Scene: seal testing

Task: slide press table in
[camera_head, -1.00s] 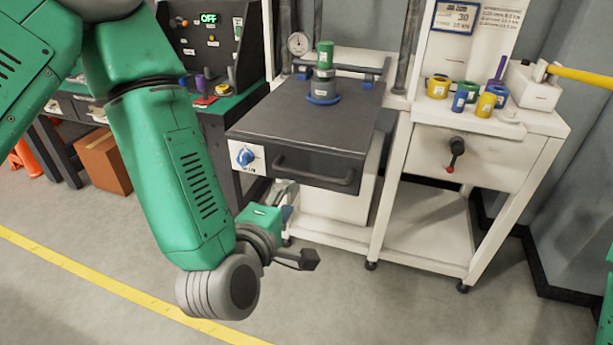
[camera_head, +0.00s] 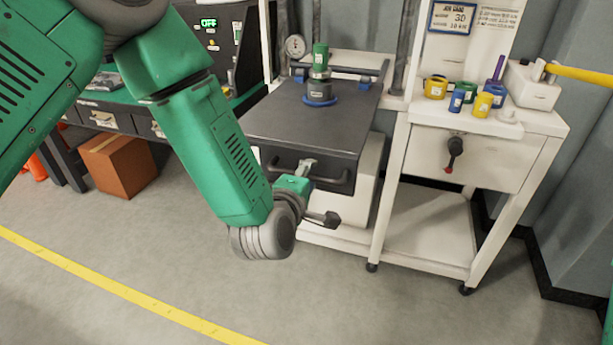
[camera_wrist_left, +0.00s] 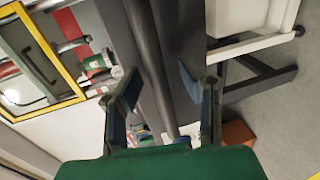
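The press table (camera_head: 290,130) is a dark slab with a curved handle (camera_head: 345,184) on its front, in the head view. A grey fixture on a blue ring (camera_head: 321,99), topped by a green cylinder (camera_head: 320,56), stands on it. My left gripper (camera_head: 318,192) is at the handle, its fingers spread above and below the bar. In the left wrist view the open fingers (camera_wrist_left: 164,105) stand either side of a dark bar (camera_wrist_left: 153,62), with gaps visible. Contact with the handle cannot be told. My right gripper is not in view.
A white bench (camera_head: 470,160) stands right of the press, with blue, yellow and green parts, a white box (camera_head: 530,88) and a black lever (camera_head: 454,152). A cardboard box (camera_head: 118,165) is at left. Floor in front is clear.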

